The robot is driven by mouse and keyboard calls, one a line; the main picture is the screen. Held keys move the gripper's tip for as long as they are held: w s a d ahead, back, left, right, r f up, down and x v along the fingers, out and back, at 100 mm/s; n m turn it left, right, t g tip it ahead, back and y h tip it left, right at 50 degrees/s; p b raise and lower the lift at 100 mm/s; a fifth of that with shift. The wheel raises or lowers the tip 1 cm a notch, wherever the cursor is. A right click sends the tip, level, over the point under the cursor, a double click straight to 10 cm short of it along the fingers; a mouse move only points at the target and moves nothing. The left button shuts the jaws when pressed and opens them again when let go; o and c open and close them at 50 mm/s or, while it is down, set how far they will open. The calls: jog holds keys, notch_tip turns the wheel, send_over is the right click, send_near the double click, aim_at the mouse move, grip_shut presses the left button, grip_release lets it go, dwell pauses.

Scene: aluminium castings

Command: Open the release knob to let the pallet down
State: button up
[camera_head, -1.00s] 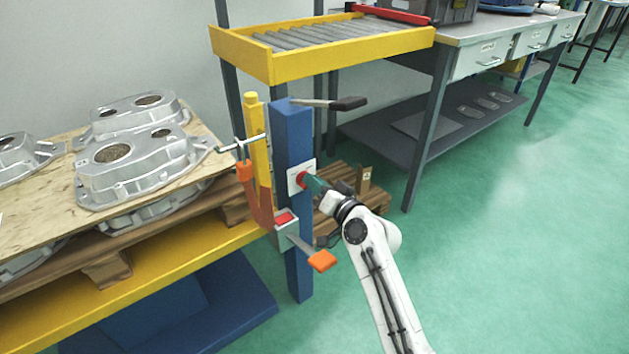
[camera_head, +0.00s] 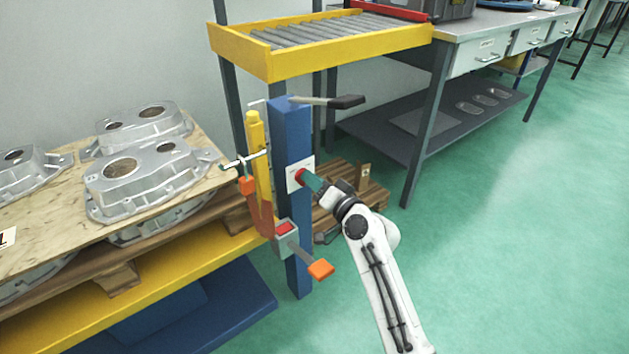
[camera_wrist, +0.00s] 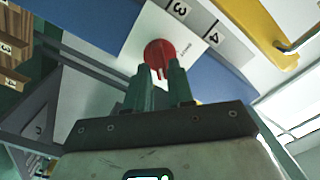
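The release knob (camera_head: 300,176) is red and round, on a white plate (camera_head: 293,187) fixed to the blue post (camera_head: 292,135). In the wrist view the red knob (camera_wrist: 157,54) has a narrow grip that points between my fingers. My gripper (camera_head: 312,184) reaches it from the right; its two green fingers (camera_wrist: 160,73) stand close on either side of the grip and appear shut on it. The fingers hide part of the knob. The loaded wooden pallet (camera_head: 120,278) rests on yellow forks (camera_head: 165,287) left of the post, carrying a board with silver castings (camera_head: 145,180).
An orange pedal (camera_head: 321,270) sticks out below my gripper. A black-handled lever (camera_head: 345,102) stands out near the post's top. A yellow roller table (camera_head: 340,57) and a grey workbench (camera_head: 470,62) are behind. Green floor (camera_head: 520,230) is free on the right.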

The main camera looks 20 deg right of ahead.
jog(key=shift+o, duration=1.3)
jog(key=shift+r, duration=0.1)
jog(key=p+v, duration=0.2)
jog(key=v, duration=0.8)
jog(key=shift+s+d, duration=0.15)
jog(key=shift+s, duration=0.25)
